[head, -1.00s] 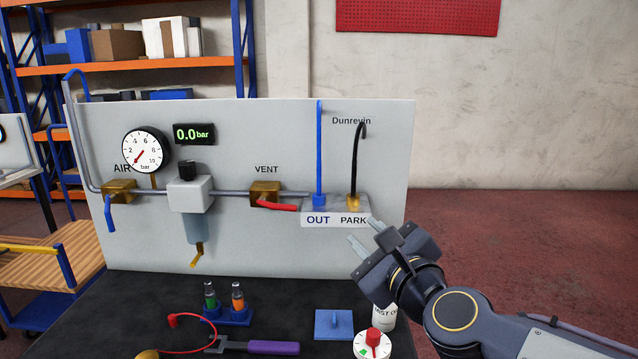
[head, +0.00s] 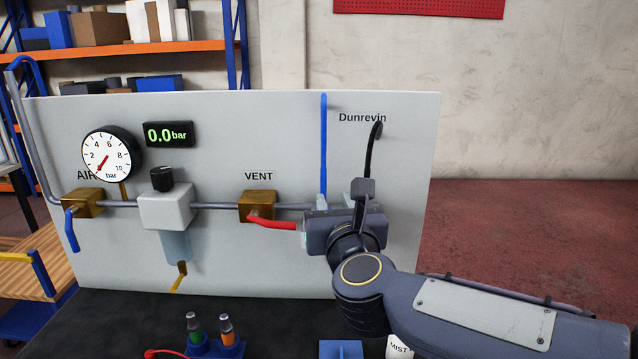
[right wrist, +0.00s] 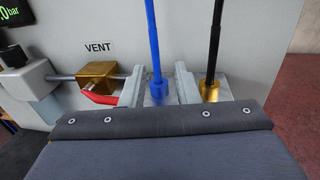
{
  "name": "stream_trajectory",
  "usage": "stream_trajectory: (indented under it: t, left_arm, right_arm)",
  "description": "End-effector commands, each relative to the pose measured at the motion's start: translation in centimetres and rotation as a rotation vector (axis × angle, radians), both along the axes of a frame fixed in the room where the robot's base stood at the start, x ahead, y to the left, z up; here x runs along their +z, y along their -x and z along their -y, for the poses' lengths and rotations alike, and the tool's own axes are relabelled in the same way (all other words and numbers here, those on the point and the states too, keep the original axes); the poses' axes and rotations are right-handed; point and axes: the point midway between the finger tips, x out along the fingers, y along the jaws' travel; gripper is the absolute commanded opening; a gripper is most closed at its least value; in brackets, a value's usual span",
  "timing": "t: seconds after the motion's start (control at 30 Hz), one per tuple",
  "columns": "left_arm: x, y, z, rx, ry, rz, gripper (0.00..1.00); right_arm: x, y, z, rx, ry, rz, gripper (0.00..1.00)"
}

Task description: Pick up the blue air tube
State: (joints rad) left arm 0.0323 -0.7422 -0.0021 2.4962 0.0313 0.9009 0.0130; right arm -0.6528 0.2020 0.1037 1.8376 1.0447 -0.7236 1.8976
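The blue air tube (head: 323,140) stands upright in front of the grey panel, its lower end at the OUT port. The right wrist view shows the tube (right wrist: 152,35) running down into a blue fitting (right wrist: 158,86). My right gripper (head: 338,207) is open in front of the port block and hides the OUT and PARK labels. In the right wrist view, its two fingers (right wrist: 159,90) stand apart, one on each side of the blue fitting, with gaps showing. Whether the tips reach fully around it is hard to tell. My left gripper is not in view.
A black tube (head: 374,150) with a brass fitting (right wrist: 210,90) stands just right of the right finger. The red VENT lever (head: 272,223) is close on the left. The air valve (head: 83,203), gauge (head: 112,153) and filter (head: 165,206) are further left.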

Motion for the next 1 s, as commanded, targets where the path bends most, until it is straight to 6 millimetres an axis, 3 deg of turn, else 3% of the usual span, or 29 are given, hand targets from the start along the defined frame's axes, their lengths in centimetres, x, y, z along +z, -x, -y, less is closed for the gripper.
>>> stream_trajectory:
  t: [0.17,0.7,0.97,1.0]
  left_arm:
    - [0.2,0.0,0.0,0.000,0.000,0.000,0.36]
    - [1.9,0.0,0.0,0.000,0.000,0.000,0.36]
    - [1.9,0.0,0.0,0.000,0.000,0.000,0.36]
    - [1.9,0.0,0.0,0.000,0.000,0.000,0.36]
  right_arm:
    - [0.0,-1.0,-0.2,0.001,0.002,-0.001,0.28]
    - [-0.7,-7.4,-1.9,0.000,0.002,-0.001,0.28]
    - [-0.8,-7.6,-1.9,0.001,0.002,0.000,0.28]
    - [-0.8,-7.6,-1.9,0.001,0.002,0.000,0.23]
